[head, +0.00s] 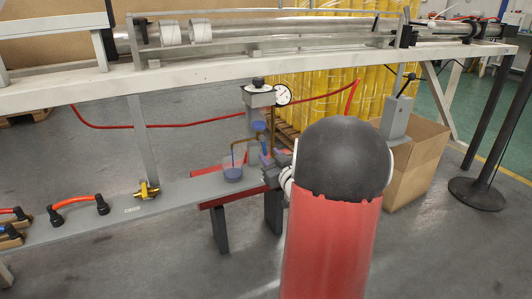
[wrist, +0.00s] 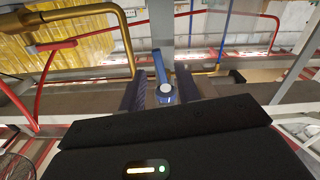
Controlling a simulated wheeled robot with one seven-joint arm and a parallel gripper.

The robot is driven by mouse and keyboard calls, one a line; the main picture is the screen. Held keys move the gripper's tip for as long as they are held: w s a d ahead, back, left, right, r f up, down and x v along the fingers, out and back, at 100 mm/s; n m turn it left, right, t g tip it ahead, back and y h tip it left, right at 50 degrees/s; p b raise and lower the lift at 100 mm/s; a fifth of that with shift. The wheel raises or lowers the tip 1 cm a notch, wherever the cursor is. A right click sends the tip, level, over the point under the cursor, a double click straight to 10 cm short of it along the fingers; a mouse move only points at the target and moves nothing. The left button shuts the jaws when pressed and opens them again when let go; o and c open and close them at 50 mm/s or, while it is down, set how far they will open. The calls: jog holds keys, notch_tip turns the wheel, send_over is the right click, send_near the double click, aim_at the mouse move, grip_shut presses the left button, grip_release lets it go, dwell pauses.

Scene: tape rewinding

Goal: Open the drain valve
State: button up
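The drain valve (wrist: 165,95) shows in the middle of the wrist view as a blue body with a pale round centre. Its blue lever (wrist: 158,66) points up in that picture. In the head view, small blue valve parts (head: 262,145) sit by a thin brass pipe under the gauge, partly hidden by my arm. My gripper (wrist: 160,92) is open, with one dark finger on each side of the valve. A gap shows left of the lever; I cannot tell whether either finger touches. In the head view, my gripper (head: 274,172) is mostly hidden behind my arm.
A round gauge (head: 282,95) is above. A brass pipe (wrist: 127,35) bends close by at upper left in the wrist view. A cardboard box (head: 412,165) stands right.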

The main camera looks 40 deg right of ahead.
jog(key=shift+v, duration=1.6)
jog(key=s+a+r+g+h+p, duration=0.1)
jog(key=a+r+g, duration=0.15)
jog(key=a, duration=0.35)
jog(key=a+r+g+p, duration=0.1)
jog(key=a+r+g, duration=0.15)
jog(key=a, duration=0.45)
jog(key=s+a+f+g+y, duration=0.2)
jog(key=s+a+g+y, duration=0.3)
jog(key=s+a, duration=1.3)
jog(key=shift+s+a+f+n+g+p, duration=0.35)
jog(key=shift+s+n+g+p, duration=0.1)
jog(key=shift+g, duration=0.55)
